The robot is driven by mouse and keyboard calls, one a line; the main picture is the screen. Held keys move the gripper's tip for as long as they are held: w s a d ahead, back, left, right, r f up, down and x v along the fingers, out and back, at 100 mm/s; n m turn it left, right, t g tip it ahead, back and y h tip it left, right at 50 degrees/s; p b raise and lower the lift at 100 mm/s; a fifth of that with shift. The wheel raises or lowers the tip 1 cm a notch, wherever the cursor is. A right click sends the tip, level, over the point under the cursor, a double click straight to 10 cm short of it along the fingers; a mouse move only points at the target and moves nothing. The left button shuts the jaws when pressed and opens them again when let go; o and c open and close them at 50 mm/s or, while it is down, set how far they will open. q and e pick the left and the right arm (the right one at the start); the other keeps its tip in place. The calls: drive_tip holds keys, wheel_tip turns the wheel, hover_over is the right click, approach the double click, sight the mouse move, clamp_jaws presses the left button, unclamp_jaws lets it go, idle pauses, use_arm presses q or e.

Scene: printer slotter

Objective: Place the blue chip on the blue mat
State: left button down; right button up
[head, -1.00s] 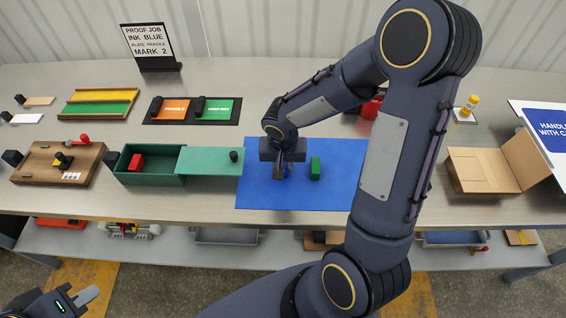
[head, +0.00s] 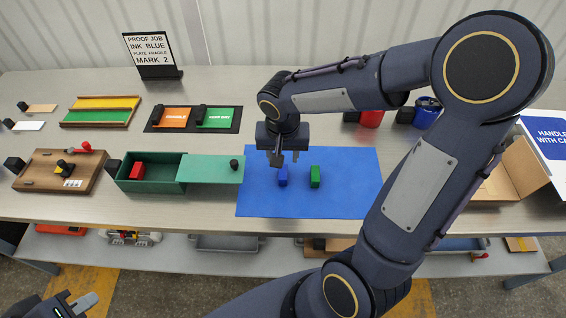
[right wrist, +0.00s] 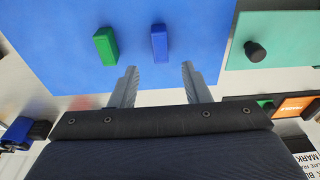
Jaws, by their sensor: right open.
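The blue chip (head: 283,177) stands upright on the blue mat (head: 335,190), left of a green chip (head: 315,177). In the right wrist view, the blue chip (right wrist: 160,42) is beside the green chip (right wrist: 105,46), both on the mat (right wrist: 60,50). My right gripper (head: 285,158) is just behind and above the blue chip in the head view. Its jaws (right wrist: 158,70) are open and empty, with the blue chip beyond the gap between them. My left gripper (head: 84,303) is at the bottom left corner, away from the table; its finger gap is unclear.
A green box (head: 150,187) with a red block inside and a partly slid lid (head: 212,170) stands left of the mat. A cardboard box (head: 500,180) is at the right. A sign (head: 150,52) reads INK BLUE.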

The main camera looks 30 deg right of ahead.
drive_tip(key=s+a+r+n+t+y, duration=0.1)
drive_tip(key=s+r+n+t+y, duration=0.1)
drive_tip(key=s+r, duration=0.2)
drive_tip(key=s+a+r+n+t+y, duration=0.2)
drive_tip(key=s+r, duration=0.1)
drive_tip(key=s, duration=0.8)
drive_tip(key=shift+s+a+r+n+y, duration=0.2)
drive_tip(key=shift+s+r+n+y, duration=0.1)
drive_tip(key=shift+r+y, duration=0.1)
